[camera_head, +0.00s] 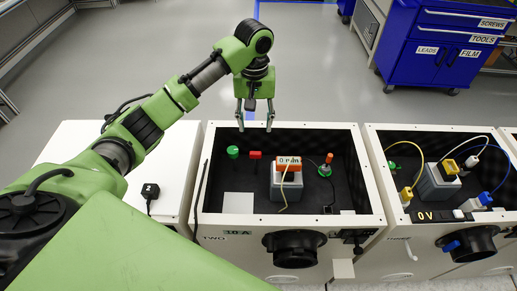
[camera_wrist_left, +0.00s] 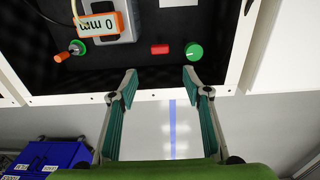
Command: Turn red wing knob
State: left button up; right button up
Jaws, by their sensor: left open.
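A small red knob (camera_head: 255,155), the only plainly red one, is on the dark inside of the open cabinet marked TWO, near its far wall. It also shows in the left wrist view (camera_wrist_left: 160,49) as a short red bar. My left gripper (camera_head: 254,124) is open and empty at the cabinet's far rim. In the left wrist view its two fingers (camera_wrist_left: 160,76) are spread, with the red knob beyond and between their tips, not touched. My right gripper is in neither view.
A green knob (camera_head: 233,151) sits close left of the red one. A block with an orange display (camera_head: 288,163) and an orange-tipped part (camera_head: 329,158) stand to the right. A black round port (camera_head: 294,248) is on the front. A second cabinet (camera_head: 375,143) adjoins right.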

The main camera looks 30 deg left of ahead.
pick_arm(q)
send_over(256, 153)
notch_tip(256, 153, down, 5)
jog(key=shift+a+f, duration=0.15)
notch_tip(256, 153, down, 6)
jog(key=shift+f, duration=0.8)
jog(key=shift+c, duration=0.3)
jog(key=c, duration=1)
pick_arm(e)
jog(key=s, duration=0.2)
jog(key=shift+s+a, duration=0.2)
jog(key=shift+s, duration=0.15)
